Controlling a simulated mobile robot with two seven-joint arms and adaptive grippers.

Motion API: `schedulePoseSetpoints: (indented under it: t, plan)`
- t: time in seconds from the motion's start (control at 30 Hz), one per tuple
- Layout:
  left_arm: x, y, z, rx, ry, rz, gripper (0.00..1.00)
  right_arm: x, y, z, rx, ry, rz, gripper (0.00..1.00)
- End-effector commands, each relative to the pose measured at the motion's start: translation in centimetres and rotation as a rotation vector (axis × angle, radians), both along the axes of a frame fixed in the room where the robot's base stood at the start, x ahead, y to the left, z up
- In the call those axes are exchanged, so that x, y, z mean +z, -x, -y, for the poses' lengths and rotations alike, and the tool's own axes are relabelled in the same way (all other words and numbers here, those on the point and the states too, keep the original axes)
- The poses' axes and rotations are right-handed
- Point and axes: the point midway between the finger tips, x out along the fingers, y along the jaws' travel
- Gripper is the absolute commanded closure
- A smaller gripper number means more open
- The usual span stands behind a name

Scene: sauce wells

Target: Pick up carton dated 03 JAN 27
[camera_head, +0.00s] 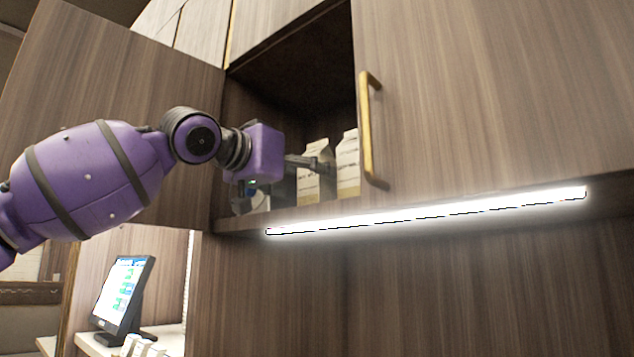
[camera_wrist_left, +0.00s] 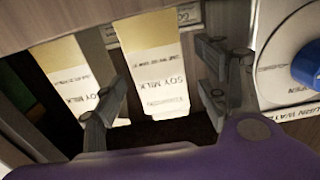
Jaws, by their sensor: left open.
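My left gripper (camera_head: 318,167) is open and reaches into the open cupboard at the cartons. In the left wrist view its fingers (camera_wrist_left: 161,82) stand on either side of a soy milk carton (camera_wrist_left: 152,62) with a tan top and white body. I cannot tell whether they touch it. A second soy milk carton (camera_wrist_left: 70,75) is left of it, partly behind the left finger. Small print shows on both, but no date is legible. In the head view two pale gable-top cartons (camera_head: 310,188) (camera_head: 347,165) show by the fingers. My right gripper is not in view.
A white container with a blue cap (camera_wrist_left: 310,62) is right of the fingers in the wrist view. The cupboard's open door (camera_head: 110,80) is at left; the closed door has a brass handle (camera_head: 366,125). A lit strip (camera_head: 430,211) runs underneath. A monitor (camera_head: 123,293) stands lower left.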

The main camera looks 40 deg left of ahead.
Motion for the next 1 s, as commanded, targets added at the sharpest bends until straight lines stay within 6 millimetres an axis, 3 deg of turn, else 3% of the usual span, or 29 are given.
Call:
schedulePoseSetpoints:
  t: [0.23,0.57,1.0]
  plan:
    - [-0.1,-2.8,0.2,0.001,-0.002,-0.001,0.33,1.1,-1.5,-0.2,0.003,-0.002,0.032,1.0]
    - [0.0,-3.3,0.2,0.0,0.0,0.001,0.34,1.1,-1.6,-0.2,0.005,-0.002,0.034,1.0]
    - [0.0,-3.2,0.2,-0.001,0.0,0.001,0.92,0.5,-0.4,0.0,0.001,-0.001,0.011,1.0]
